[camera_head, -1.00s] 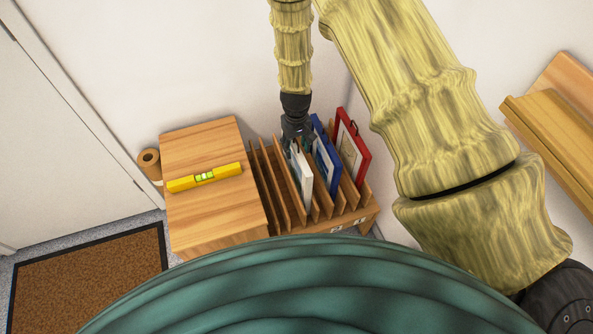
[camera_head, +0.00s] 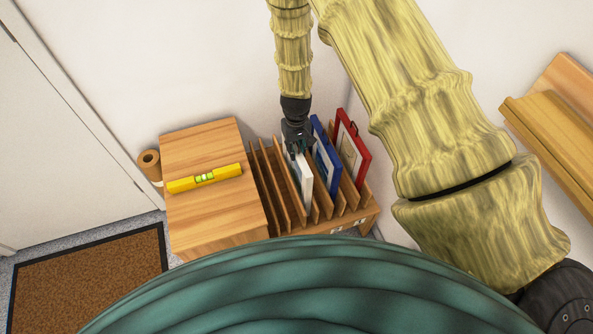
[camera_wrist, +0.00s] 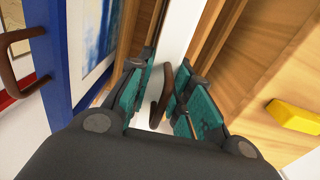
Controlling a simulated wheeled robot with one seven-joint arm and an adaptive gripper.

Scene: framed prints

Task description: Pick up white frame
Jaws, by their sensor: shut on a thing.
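The white frame (camera_head: 304,178) stands upright in a slot of the wooden rack, left of the blue frame. My gripper (camera_head: 297,148) is at its top edge from above. In the wrist view the teal fingers of my gripper (camera_wrist: 163,100) are closed in on both sides of the white frame (camera_wrist: 178,35) at its brown hanger (camera_wrist: 168,90). The lower part of the white frame is hidden in the rack.
The blue frame (camera_head: 326,163) and red frame (camera_head: 352,148) stand in slots to the right. The wooden rack (camera_head: 290,205) has empty slots at left.

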